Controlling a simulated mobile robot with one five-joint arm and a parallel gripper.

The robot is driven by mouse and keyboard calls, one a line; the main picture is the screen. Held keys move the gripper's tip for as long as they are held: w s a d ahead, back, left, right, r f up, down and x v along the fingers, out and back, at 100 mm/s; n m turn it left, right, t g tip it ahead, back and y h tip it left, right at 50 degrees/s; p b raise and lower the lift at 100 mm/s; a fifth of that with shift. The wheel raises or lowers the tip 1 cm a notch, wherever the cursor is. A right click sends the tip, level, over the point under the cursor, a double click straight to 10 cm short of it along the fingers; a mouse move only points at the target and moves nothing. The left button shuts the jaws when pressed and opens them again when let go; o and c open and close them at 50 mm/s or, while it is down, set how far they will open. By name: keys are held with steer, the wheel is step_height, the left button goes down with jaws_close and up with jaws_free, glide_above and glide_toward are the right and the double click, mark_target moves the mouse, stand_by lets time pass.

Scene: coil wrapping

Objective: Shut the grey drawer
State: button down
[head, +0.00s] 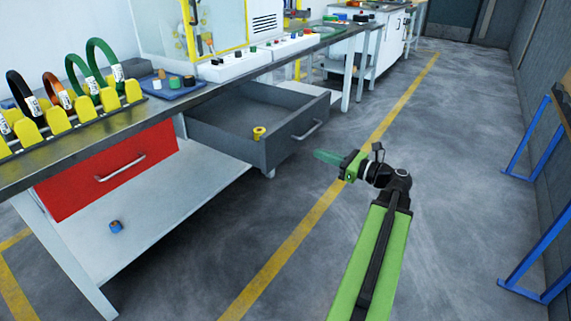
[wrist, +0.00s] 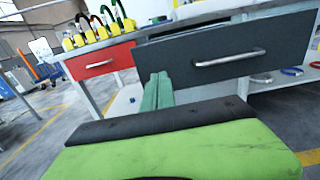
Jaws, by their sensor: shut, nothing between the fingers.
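The grey drawer (head: 254,122) is pulled well out from under the workbench in the head view, with a silver bar handle on its front. A small yellow spool-like thing (head: 259,133) lies inside it. In the wrist view the drawer front (wrist: 228,52) fills the upper middle, with its handle (wrist: 229,58) right of centre. My gripper (head: 326,156) is shut and empty, its green fingers pointing at the drawer front from the right. It also shows in the wrist view (wrist: 157,84), left of the handle. A gap shows between the fingers and the drawer in the head view.
A shut red drawer (head: 110,169) is left of the grey one. The bench top (head: 70,137) bears coils on a yellow rack and a blue tray (head: 172,88). A small blue thing (head: 116,226) lies on the lower shelf. The floor around my arm is clear.

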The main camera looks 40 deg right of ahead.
glide_toward(278, 139)
steer(key=x, duration=0.6)
steer(key=shift+w+f, duration=0.1)
steer(key=shift+w, duration=0.3)
